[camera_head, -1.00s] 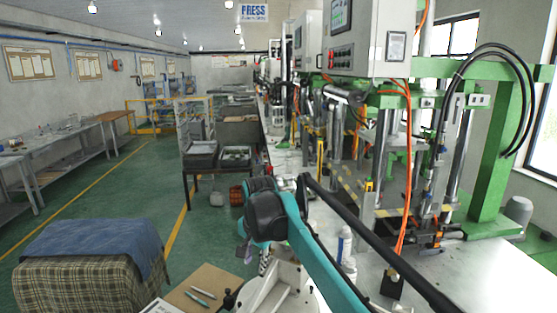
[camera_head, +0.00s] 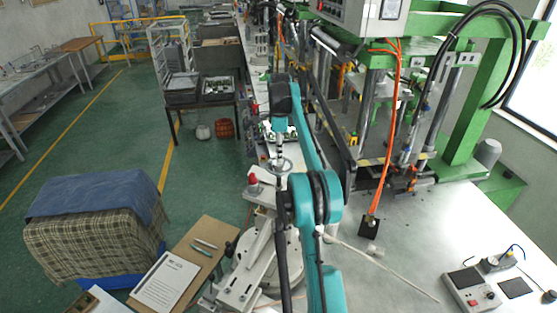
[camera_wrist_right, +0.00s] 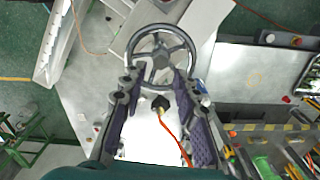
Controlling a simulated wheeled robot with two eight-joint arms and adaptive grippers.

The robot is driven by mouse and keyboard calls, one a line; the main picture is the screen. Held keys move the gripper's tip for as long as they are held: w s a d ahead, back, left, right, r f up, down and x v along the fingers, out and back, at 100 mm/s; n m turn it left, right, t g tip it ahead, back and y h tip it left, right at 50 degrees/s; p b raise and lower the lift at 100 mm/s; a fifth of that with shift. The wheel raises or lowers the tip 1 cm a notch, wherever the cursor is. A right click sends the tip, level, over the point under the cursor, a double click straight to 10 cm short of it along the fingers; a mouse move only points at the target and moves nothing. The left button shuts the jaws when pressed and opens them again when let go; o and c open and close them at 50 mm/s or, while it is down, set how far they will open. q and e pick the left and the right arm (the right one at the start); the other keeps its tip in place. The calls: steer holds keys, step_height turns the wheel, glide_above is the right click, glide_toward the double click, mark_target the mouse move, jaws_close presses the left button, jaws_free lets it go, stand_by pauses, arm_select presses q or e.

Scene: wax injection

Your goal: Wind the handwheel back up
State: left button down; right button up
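The handwheel (camera_wrist_right: 160,61) is a grey metal ring with spokes and a hub, at the top middle of the right wrist view. In the head view, the handwheel (camera_head: 289,164) shows small, just below the wrist of my teal right arm. My right gripper (camera_wrist_right: 158,82) is open, its two purple-padded fingers apart, with the tips at the near side of the wheel. Whether they touch the rim I cannot tell. In the head view my right gripper (camera_head: 281,150) is small and partly hidden by the arm. My left gripper is not in view.
A grey machine base (camera_head: 245,275) lies under my arm. A clipboard (camera_head: 165,280) and a cloth-covered stack (camera_head: 95,235) are at left. The green-framed press (camera_head: 470,130) stands at right. A control box (camera_head: 470,288) sits on the metal table (camera_head: 400,225), which has free room.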

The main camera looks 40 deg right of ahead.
mark_target(279, 165)
step_height(279, 165, down, 5)
steer(key=shift+f+p, duration=0.15)
steer(key=shift+p, duration=0.15)
jaws_close()
